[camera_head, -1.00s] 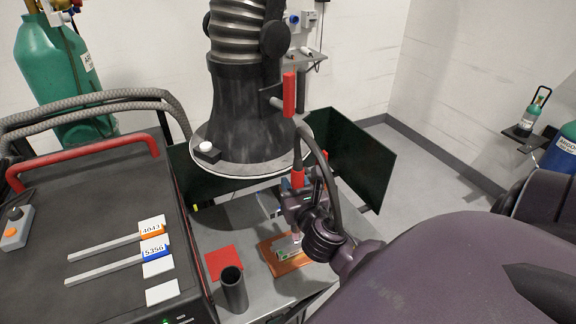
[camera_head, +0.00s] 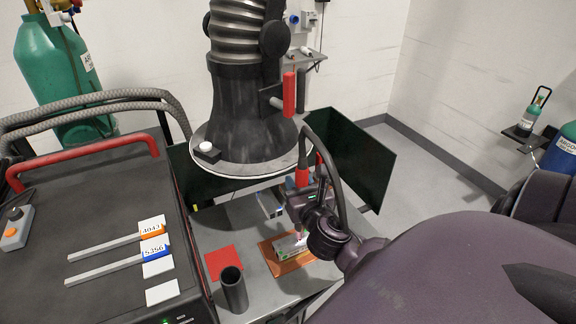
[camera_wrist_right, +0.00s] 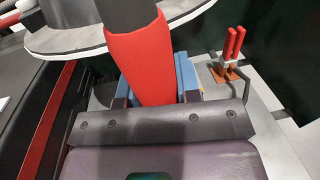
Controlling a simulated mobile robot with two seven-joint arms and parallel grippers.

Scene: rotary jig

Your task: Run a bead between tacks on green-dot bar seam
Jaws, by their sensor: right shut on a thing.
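My right gripper (camera_head: 312,200) is shut on a welding torch with a red handle (camera_head: 302,178). In the right wrist view the red handle (camera_wrist_right: 140,65) stands between blue-sided fingers. The torch's nozzle points down at a light metal bar (camera_head: 288,247) on a copper-coloured plate (camera_head: 290,266). A pinkish-white glow shows where the tip meets the bar's right part. A small green mark shows near the bar's front left end. The tacks and exact seam line are too small to make out. My left gripper is not in view.
A fume hood (camera_head: 246,130) hangs close above and left of the torch. A red square (camera_head: 223,262) and a dark cup (camera_head: 233,290) sit left of the plate. Dark green screens (camera_head: 350,155) stand behind. A red-handled clamp (camera_wrist_right: 232,48) shows in the wrist view.

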